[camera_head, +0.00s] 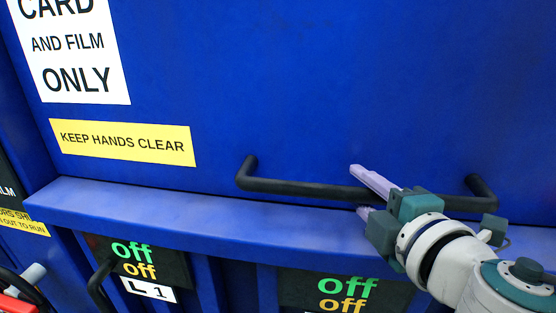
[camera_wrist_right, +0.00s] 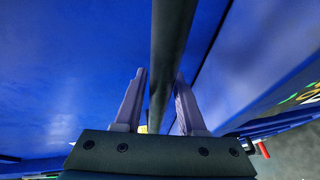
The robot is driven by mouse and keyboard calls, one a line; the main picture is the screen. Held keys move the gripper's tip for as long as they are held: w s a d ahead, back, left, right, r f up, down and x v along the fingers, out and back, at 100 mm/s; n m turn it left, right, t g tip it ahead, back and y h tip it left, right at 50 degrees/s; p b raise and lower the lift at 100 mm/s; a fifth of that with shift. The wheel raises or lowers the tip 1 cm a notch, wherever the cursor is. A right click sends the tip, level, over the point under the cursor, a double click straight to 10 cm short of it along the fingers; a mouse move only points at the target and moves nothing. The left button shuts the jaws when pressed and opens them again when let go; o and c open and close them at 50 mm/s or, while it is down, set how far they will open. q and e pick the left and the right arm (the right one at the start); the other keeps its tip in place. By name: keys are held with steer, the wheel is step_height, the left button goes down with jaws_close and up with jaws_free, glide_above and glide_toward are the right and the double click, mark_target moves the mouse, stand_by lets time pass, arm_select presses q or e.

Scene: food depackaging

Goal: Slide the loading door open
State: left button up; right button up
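The loading door (camera_head: 330,80) is a large blue panel filling the upper head view. A black horizontal bar handle (camera_head: 300,188) is fixed near its lower edge. My right gripper (camera_head: 364,190) is at the right half of the handle, one pale purple finger above the bar and one below. The right wrist view shows the dark bar (camera_wrist_right: 172,40) running between the two fingers (camera_wrist_right: 160,85). The fingers are apart; whether they touch the bar cannot be told. My left gripper is not in view.
A blue ledge (camera_head: 200,208) runs just below the handle. Under it are dark panels with "off" labels (camera_head: 348,290) and a black curved handle (camera_head: 98,285). A yellow "KEEP HANDS CLEAR" label (camera_head: 122,142) is on the door. A red part (camera_head: 15,304) shows at the lower left.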

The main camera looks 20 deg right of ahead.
steer(key=shift+w+f, duration=0.1)
steer(key=shift+w, duration=0.5)
jaws_close()
stand_by(1.1)
